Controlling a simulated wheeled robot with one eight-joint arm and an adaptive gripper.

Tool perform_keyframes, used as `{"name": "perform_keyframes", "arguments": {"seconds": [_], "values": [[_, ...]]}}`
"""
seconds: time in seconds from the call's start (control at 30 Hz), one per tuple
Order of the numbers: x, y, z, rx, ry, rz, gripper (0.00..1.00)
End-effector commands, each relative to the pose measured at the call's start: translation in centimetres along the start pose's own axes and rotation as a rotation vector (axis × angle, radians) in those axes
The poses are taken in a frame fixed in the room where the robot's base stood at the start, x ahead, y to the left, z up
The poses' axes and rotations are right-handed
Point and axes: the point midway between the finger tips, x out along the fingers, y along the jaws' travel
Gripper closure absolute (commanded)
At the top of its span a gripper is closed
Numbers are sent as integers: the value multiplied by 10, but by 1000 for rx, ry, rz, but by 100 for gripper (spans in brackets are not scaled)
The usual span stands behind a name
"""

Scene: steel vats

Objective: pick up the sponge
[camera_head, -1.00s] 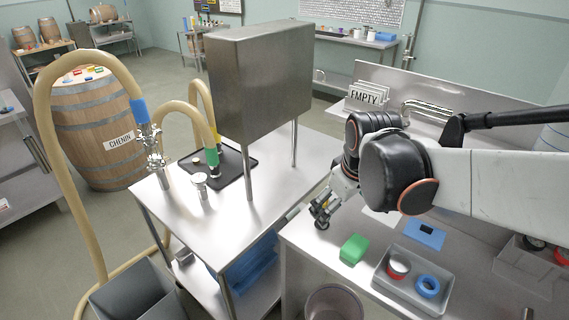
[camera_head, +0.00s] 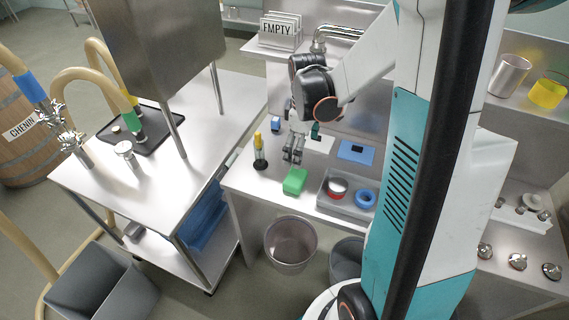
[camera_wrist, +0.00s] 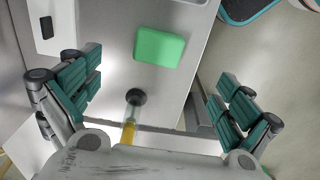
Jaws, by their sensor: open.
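The sponge appears to be the green block (camera_head: 295,181) lying near the front edge of the steel bench. In the wrist view the green block (camera_wrist: 159,47) lies ahead of the space between the fingers, toward the top of the picture. My gripper (camera_head: 294,152) points down over the bench, just behind the block in the head view. The block is in full view and apart from the fingers.
An upright yellow-topped tool with a dark base (camera_head: 260,152) stands close left of my gripper. A grey tray (camera_head: 330,203) holding a red-banded tin and blue tape (camera_head: 365,198) is right of the block. A blue pad (camera_head: 356,151) lies behind. A bin (camera_head: 290,245) stands below.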

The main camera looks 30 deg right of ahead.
Motion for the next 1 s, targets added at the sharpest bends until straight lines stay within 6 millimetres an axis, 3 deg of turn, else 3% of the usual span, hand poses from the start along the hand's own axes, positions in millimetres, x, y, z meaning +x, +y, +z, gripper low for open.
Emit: {"name": "perform_keyframes", "arguments": {"seconds": [0.17, 0.5, 0.77, 1.0], "values": [[20, 1, 1, -6, -4, -6, 2], [80, 1, 1, -5, -4, -5, 2], [93, 0, 1, -5, -3, -5, 2], [125, 0, 1, -4, -3, -5, 2]]}}
